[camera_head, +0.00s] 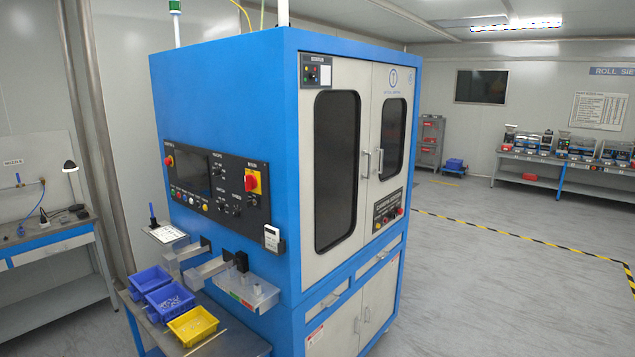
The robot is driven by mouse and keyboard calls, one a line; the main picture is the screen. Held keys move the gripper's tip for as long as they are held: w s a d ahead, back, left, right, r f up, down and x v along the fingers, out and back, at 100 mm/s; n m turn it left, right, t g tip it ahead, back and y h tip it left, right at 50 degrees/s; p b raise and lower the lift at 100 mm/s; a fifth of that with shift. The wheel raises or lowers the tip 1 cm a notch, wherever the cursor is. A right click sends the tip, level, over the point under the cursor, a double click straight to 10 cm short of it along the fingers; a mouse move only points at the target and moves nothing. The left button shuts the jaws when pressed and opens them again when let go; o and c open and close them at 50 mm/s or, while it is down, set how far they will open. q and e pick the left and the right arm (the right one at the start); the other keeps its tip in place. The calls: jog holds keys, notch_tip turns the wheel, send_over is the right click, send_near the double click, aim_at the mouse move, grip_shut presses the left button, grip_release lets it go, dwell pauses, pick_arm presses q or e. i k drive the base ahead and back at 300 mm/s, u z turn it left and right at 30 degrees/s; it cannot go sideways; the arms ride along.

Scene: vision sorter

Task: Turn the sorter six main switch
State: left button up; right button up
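A tall blue machine cabinet (228,90) with pale doors stands in the middle of the view. A small mark that looks like a 6 sits at the top right of its right door. On its left side is a black control panel (228,172) with several buttons. A red rotary switch on a yellow plate (253,181) sits at the panel's right end. Its exact setting is too small to tell. A round red button (170,161) sits at the panel's left end. Neither of my grippers is in view.
A low table with blue bins (170,302) and a yellow bin (193,326) stands against the cabinet's left side, below the panel. A workbench (45,247) is at the far left. Open grey floor (480,270) with striped tape lies to the right.

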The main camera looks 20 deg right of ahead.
aim_at(250, 181)
jog(key=z, duration=0.45)
jog(key=k, duration=0.35)
jog(key=u, duration=1.65)
jog(key=i, duration=1.9)
jog(key=z, duration=1.15)
jog(key=i, duration=0.75)
jog(key=z, duration=0.85)
